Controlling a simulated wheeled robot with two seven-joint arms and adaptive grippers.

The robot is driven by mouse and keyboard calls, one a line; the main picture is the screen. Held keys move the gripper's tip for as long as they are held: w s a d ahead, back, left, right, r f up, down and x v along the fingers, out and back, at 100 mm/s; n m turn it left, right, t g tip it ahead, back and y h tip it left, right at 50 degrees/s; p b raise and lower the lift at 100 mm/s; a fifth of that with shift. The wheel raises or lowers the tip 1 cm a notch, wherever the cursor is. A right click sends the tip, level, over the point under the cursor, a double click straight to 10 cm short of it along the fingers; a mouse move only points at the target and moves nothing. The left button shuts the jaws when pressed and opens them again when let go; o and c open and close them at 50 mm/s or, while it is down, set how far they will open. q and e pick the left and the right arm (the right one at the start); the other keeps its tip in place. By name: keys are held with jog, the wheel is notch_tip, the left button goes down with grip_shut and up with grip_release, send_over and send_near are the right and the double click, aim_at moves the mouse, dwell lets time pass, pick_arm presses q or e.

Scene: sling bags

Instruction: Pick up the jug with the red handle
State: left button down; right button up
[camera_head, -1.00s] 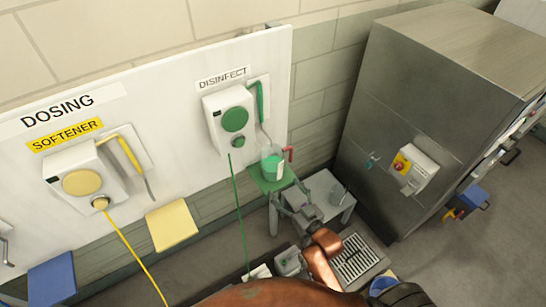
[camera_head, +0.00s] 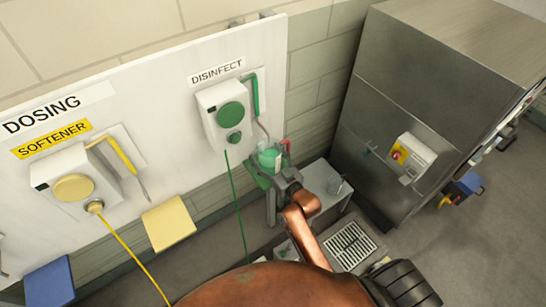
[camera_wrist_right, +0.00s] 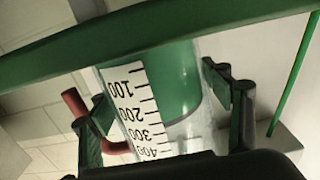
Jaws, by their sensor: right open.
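The clear jug with the red handle (camera_head: 269,158) stands on a small green shelf (camera_head: 257,181) under the DISINFECT dispenser. Its red handle (camera_head: 286,145) points right. In the right wrist view the jug (camera_wrist_right: 180,75) appears upside down, with black measuring marks; its red handle (camera_wrist_right: 77,104) is at the left. My right gripper (camera_head: 284,177) is at the jug's near side. In the wrist view its open fingers (camera_wrist_right: 160,90) lie on either side of the jug body, the left one overlapping the handle. Whether they touch the jug I cannot tell. My left gripper is out of view.
The green dispenser (camera_head: 222,112) hangs on the white panel just above the jug. A green hose (camera_head: 239,205) runs down left of the shelf.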

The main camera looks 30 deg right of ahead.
jog(key=w, duration=0.2)
jog(key=shift+w+a, duration=0.2)
jog(key=shift+w, duration=0.2)
jog(key=c, duration=1.9)
jog(key=shift+c, duration=0.3)
